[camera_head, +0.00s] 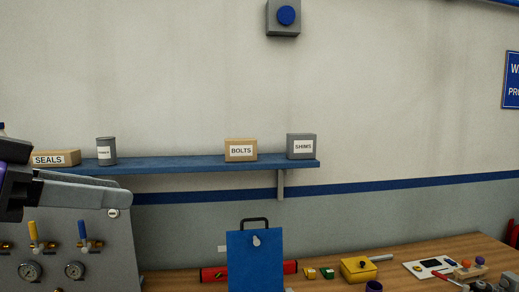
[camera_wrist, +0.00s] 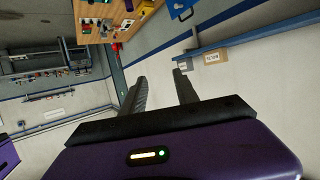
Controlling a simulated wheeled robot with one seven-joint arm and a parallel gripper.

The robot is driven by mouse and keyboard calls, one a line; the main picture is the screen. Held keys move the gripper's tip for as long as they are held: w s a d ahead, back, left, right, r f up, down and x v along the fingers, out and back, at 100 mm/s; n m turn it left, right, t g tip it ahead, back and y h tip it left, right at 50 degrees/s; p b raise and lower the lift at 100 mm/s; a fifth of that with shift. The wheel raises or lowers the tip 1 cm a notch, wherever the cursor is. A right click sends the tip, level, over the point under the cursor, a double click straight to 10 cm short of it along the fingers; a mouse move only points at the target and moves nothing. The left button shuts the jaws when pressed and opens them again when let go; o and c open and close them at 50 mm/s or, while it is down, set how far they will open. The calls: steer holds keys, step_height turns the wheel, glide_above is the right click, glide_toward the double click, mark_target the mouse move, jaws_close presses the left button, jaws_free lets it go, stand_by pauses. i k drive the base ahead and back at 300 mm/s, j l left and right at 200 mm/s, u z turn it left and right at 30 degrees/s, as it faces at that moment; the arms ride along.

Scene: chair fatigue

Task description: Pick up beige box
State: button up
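Two beige cardboard boxes sit on the blue wall shelf (camera_head: 190,164). One is labelled BOLTS (camera_head: 240,150), right of the middle. The other is labelled SEALS (camera_head: 55,158), at the left end, partly hidden by my gripper. My gripper (camera_head: 122,192) reaches in from the left, in front of the shelf's left part. In the wrist view my gripper (camera_wrist: 159,75) has its two fingers apart with nothing between them. A beige box (camera_wrist: 214,57) with a white label shows beyond the right finger there, clear of the fingers.
A grey SHIMS box (camera_head: 301,146) stands right of BOLTS, and a grey can (camera_head: 106,151) right of SEALS. A gauge panel (camera_head: 70,245) is below left. A blue board (camera_head: 255,262) stands by the cluttered wooden bench (camera_head: 455,250). The shelf is free between can and BOLTS.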

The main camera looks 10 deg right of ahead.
mark_target(236, 150)
steer(key=i+j+z, duration=0.35)
steer(key=j, duration=0.3)
steer(key=i+j+z, duration=0.2)
steer(key=j, duration=0.2)
steer(key=i+j+z, duration=0.2)
steer(key=j, duration=0.2)
steer(key=i+j+z, duration=0.2)
steer(key=j, duration=0.2)
steer(key=j+z, duration=0.15)
steer(key=j, duration=0.25)
steer(key=i+j+z, duration=0.2)
steer(key=j, duration=0.25)
steer(key=k, duration=0.1)
